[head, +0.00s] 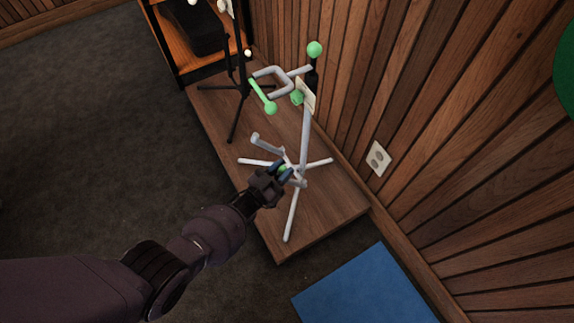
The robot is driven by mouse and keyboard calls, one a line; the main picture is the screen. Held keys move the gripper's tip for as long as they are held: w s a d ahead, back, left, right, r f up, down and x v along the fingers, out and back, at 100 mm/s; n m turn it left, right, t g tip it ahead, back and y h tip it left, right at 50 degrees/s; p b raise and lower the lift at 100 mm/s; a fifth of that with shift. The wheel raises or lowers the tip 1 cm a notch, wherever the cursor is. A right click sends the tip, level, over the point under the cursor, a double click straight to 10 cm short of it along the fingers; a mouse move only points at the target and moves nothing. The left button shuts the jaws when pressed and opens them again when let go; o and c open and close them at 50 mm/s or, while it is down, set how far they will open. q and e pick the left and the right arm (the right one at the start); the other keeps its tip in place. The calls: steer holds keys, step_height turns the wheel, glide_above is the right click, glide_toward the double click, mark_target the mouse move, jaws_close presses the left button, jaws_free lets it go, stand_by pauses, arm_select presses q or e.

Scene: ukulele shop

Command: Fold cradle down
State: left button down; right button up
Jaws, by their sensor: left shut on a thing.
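A light grey stand (303,140) with a splayed leg base stands on the wooden platform. Its upper yoke (281,84) has green ends. The lower cradle (268,145) juts out toward the left from the post, with one arm visible and raised at its tip. My left gripper (283,171) reaches in from the lower left and is shut on the cradle near its green end, low in front of the post. The fingers hide part of the cradle and the leg joint. My right gripper is not in view.
The wooden platform (345,202) runs along the slatted wall, which has an outlet (377,158). A black stand (238,85) and a shelf (165,50) are behind. A blue mat (365,291) lies at the lower right. Dark carpet on the left is clear.

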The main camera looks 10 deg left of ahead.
arm_select(q)
steer(key=shift+s+a+f, duration=0.1)
steer(key=shift+a, duration=0.25)
stand_by(0.4)
steer(key=c, duration=0.9)
jaws_free()
steer(key=shift+d, duration=0.1)
